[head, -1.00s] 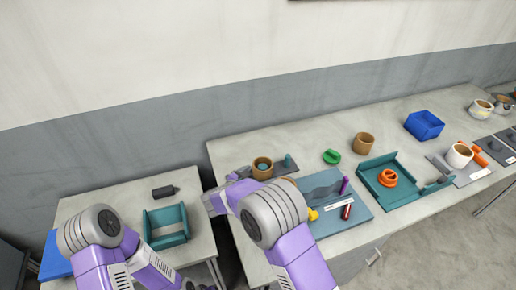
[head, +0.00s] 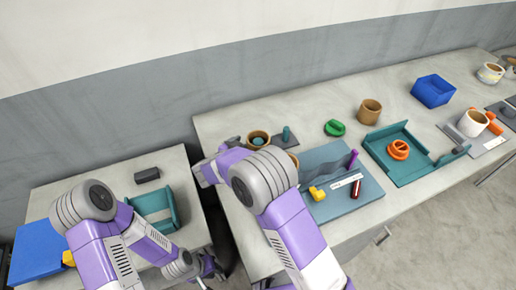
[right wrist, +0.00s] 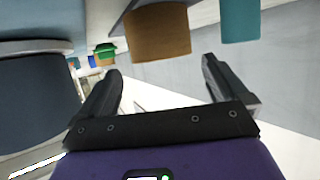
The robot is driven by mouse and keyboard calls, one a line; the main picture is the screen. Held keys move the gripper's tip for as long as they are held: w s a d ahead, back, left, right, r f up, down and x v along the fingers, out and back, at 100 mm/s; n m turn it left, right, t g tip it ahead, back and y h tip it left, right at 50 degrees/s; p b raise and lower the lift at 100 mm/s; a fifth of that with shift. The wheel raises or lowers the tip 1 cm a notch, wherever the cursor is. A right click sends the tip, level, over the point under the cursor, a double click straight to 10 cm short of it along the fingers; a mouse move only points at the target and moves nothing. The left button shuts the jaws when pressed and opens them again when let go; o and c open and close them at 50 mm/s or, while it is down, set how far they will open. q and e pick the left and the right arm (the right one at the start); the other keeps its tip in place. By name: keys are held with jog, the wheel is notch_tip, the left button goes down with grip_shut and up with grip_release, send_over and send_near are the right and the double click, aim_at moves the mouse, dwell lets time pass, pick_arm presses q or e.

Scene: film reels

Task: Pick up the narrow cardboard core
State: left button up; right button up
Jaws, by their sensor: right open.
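Several brown cardboard cores show in the head view. One core (head: 258,140) stands on a dark plate beside a teal post (head: 286,135), with something teal inside it. Another core (head: 370,111) stands further right at the back. A third (head: 293,158) is partly hidden behind my right arm. I cannot tell surely which is the narrow one. In the right wrist view my right gripper (right wrist: 162,85) is open and empty. A brown core (right wrist: 158,32) and a teal post (right wrist: 240,20) lie beyond its fingertips, apart from them. My left gripper (head: 207,268) is low by the left table, its jaws unclear.
A blue-grey tray (head: 345,198) with yellow and red pieces lies right of my right arm. Further right are a green ring (head: 335,128), a teal tray (head: 432,170) with an orange reel (head: 399,150), and a blue bin (head: 433,91). A teal frame (head: 170,204) sits on the left table.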

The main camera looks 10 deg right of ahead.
aim_at(261, 138)
jog(key=b+x, duration=0.2)
jog(key=x, duration=0.6)
jog(key=shift+a+f, duration=0.1)
jog(key=c, duration=0.6)
